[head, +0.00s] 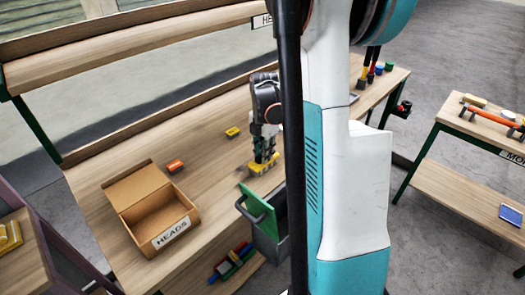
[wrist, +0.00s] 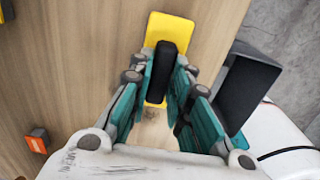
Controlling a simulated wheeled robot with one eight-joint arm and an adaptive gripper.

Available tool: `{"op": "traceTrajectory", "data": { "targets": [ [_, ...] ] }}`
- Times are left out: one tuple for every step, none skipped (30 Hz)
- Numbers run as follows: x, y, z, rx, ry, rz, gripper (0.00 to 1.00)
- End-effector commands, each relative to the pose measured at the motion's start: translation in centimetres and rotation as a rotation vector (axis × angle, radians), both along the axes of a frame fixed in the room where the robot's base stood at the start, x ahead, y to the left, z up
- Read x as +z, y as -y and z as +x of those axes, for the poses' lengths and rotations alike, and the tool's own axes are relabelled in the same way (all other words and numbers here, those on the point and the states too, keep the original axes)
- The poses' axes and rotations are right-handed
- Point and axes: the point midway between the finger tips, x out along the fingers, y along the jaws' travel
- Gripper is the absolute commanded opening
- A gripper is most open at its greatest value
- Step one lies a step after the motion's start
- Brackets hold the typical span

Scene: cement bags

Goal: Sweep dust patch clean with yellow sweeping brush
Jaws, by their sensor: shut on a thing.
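The yellow sweeping brush (head: 262,168) is low over or on the wooden workbench, below my gripper (head: 265,152). In the wrist view, the brush's yellow body (wrist: 168,27) lies beyond the fingers, and its black handle (wrist: 162,72) is between them. My gripper is shut on this handle. A faint pale brown smudge (wrist: 154,131) on the wood shows between the fingers, possibly the dust patch. I cannot tell its full extent, as the fingers and brush cover part of that area.
An open cardboard box marked HEADS (head: 150,210) stands on the bench at left. An orange block (head: 175,166) and a small yellow block (head: 232,132) lie nearby. A grey bin with a green part (head: 262,218) is at the front edge. My arm hides the bench's middle right.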

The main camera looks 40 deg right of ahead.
Motion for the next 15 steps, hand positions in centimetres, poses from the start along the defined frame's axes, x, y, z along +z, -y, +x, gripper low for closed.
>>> {"op": "traceTrajectory", "data": {
  "targets": [
    [0.0, -0.5, 0.0, 0.002, 0.000, 0.001, 0.00],
    [0.0, -0.8, 0.0, 0.002, 0.000, 0.001, 0.00],
    [0.0, -1.2, 0.0, 0.003, 0.000, 0.001, 0.00],
    [0.1, -1.5, -0.1, 0.003, 0.000, 0.001, 0.00],
    [0.1, -1.8, -0.1, 0.003, 0.000, 0.001, 0.00],
    [0.1, -2.1, -0.1, 0.003, 0.000, 0.001, 0.00],
    [0.1, -2.4, -0.1, 0.003, 0.000, 0.001, 0.00],
    [0.1, -2.8, -0.1, 0.003, 0.001, 0.001, 0.00],
    [0.2, -3.1, -0.1, 0.003, 0.001, 0.001, 0.00],
    [0.2, -3.3, -0.1, 0.003, 0.001, 0.001, 0.00],
    [0.2, -3.5, -0.1, 0.003, 0.001, 0.001, 0.00],
    [0.2, -3.6, -0.1, 0.002, 0.001, 0.001, 0.00],
    [0.2, -3.7, -0.2, 0.002, 0.001, 0.001, 0.00],
    [0.2, -3.7, -0.2, 0.001, 0.001, 0.001, 0.00],
    [0.2, -3.8, -0.2, 0.001, 0.001, 0.001, 0.00]
  ]
}}
